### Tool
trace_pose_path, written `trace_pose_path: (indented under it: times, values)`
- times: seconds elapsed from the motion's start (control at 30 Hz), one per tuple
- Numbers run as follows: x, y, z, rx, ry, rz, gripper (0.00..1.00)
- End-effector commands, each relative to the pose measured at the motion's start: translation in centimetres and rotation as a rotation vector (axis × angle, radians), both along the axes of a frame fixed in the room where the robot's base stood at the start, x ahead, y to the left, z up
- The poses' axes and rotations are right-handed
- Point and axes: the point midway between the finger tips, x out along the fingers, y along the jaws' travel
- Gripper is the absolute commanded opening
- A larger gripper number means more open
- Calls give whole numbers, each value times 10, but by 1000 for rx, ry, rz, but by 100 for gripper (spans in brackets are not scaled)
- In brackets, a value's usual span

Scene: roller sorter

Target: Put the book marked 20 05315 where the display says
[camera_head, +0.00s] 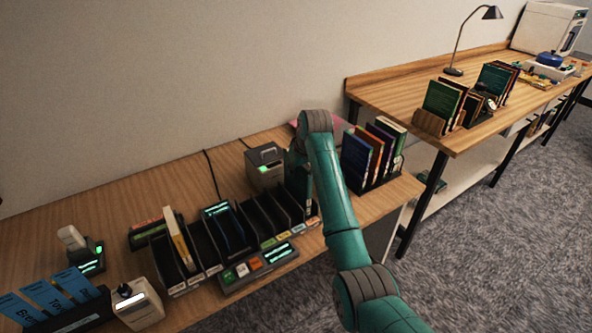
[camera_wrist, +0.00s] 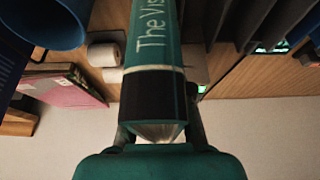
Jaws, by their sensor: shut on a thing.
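My gripper (camera_wrist: 158,135) is shut on a teal book (camera_wrist: 152,50) with a pale band and a dark lower part. Its spine reads "The Vis…"; no number 20 05315 can be read. In the head view my arm hides most of the gripper, which is over the right end of a black slotted rack (camera_head: 205,262). The rack holds a cream book (camera_head: 180,243) in a left slot and a dark book (camera_head: 230,228) near its middle; several other slots look empty. A sorter console with a lit display (camera_head: 280,254) stands in front; its text is too small to read.
Several upright books (camera_head: 362,155) stand right of my arm. A grey printer-like box (camera_head: 265,167) is behind the rack. A scanner (camera_head: 73,240), a white device (camera_head: 138,304) and blue books (camera_head: 45,298) are at left. A second table (camera_head: 380,90) stands at right.

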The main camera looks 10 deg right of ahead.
Motion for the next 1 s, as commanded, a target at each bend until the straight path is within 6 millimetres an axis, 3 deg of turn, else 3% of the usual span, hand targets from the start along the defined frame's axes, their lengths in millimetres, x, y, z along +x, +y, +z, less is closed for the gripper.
trace_pose_path:
  times: [0.67, 0.7, 0.8, 1.0]
  values:
    - [0, 0, -11, 0, -1, 0, 0]
    - [0, 0, -11, 1, -2, 0, 25]
    - [0, 0, -11, 0, -1, 0, 49]
    - [0, 0, -11, 0, -1, 0, 49]
